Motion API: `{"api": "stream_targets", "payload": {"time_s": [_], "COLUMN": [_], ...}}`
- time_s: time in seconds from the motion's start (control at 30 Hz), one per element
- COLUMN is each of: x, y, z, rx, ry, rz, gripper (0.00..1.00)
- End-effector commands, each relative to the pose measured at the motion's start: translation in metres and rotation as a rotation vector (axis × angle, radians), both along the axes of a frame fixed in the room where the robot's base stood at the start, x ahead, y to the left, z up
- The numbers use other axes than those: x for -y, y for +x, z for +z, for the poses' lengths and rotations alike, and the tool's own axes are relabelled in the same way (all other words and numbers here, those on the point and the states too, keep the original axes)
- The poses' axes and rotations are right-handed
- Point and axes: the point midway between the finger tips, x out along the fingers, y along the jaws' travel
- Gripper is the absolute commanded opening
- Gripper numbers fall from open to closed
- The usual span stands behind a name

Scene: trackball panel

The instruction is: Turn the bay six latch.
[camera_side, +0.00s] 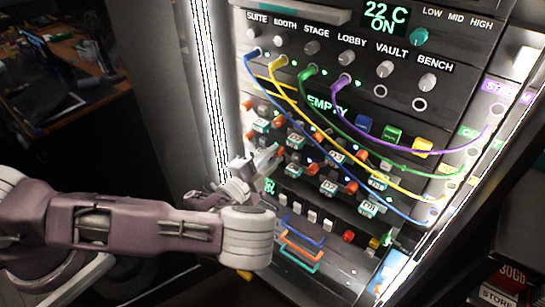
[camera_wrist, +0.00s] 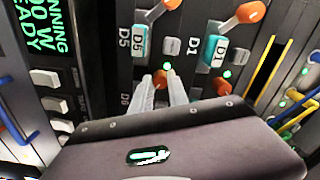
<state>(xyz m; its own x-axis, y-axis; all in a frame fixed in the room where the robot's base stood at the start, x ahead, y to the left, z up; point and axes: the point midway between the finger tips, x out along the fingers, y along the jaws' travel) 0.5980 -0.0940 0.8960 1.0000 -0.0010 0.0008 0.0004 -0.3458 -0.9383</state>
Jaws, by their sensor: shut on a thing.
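The bay six latch is an orange-tipped lever (camera_wrist: 162,76) at the bay marked D6, small and partly covered by my fingers in the wrist view. My gripper (camera_wrist: 166,82) is shut on it, with one pale finger on each side. In the side view, my gripper (camera_side: 275,153) reaches the left part of the latch rows from the lower left and hides part of the panel there. The rest of the D6 bay lies behind my fingers and wrist, so the latch's exact angle cannot be told.
Blue, yellow, green and purple cables (camera_side: 395,150) hang across the panel to the right. Coloured handles (camera_side: 300,250) stand out below.

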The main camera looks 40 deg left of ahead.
Motion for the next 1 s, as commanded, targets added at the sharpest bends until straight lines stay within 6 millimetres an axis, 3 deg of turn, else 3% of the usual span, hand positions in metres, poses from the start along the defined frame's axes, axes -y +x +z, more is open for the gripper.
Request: {"api": "stream_targets", "payload": {"time_s": [0.5,1.0], "x": [-0.0021,-0.0030], "y": [-0.0014,-0.0012], "z": [-0.0016,-0.0012], "rx": [-0.007,-0.007], "ry": [0.315,0.373], "rz": [0.004,0.006], "gripper": [0.00,0.00]}}
